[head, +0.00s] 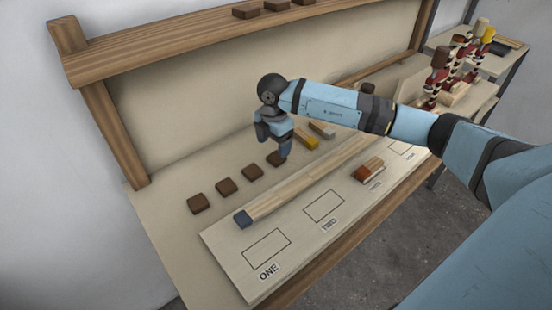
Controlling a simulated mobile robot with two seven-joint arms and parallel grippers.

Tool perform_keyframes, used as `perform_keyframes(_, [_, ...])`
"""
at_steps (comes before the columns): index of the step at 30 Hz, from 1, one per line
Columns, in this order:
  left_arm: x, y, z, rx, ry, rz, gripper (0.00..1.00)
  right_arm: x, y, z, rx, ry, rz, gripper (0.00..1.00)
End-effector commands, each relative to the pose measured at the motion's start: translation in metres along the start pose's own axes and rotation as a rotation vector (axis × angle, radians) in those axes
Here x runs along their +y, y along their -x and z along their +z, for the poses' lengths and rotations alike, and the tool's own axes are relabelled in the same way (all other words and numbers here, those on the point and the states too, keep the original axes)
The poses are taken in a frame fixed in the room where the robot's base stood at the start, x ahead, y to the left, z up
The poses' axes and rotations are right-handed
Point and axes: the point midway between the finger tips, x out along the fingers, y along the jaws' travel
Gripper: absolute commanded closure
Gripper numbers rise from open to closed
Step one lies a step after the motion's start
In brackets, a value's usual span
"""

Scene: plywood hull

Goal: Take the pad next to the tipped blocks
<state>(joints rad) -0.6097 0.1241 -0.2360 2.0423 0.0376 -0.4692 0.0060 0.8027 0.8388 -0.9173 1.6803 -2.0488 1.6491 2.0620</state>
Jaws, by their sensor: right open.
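Several small dark brown pads lie in a slanting row on the bench; the nearest-left one (198,204) and the one beside it (226,187) are clear of my arm. The far pad of the row (273,160) lies right under my right gripper (283,154), which points down, open; contact with the pad cannot be told. Tipped blocks lie about: a yellow-tipped one (308,140) and a grey-tipped one (322,130) just right of the gripper, and a red-tipped one (367,169) on the board. My left gripper is not in view.
A pale board (225,237) with outlined, labelled boxes fills the bench front. A wooden shelf (180,45) with more brown pieces is above. Striped stacked figures (438,70) stand at the right.

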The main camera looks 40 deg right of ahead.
Motion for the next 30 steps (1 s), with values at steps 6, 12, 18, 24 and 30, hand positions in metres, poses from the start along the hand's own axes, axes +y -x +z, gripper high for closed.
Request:
perform_keyframes(6, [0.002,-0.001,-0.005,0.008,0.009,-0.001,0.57,0.0,-0.015,0.002,0.001,-0.001,-0.001,0.22])
perform_keyframes(12, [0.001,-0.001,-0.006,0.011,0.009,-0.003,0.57,-0.001,-0.045,0.004,0.001,0.0,-0.001,0.22])
perform_keyframes(18, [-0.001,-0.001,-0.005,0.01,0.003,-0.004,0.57,0.0,-0.054,0.005,0.0,0.0,0.001,0.22])
perform_keyframes(24, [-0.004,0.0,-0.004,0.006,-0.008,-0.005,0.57,0.0,-0.053,0.005,0.0,0.0,0.001,0.45])
perform_keyframes(30, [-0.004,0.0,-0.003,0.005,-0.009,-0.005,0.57,0.0,-0.053,0.005,0.0,0.0,0.001,0.76])
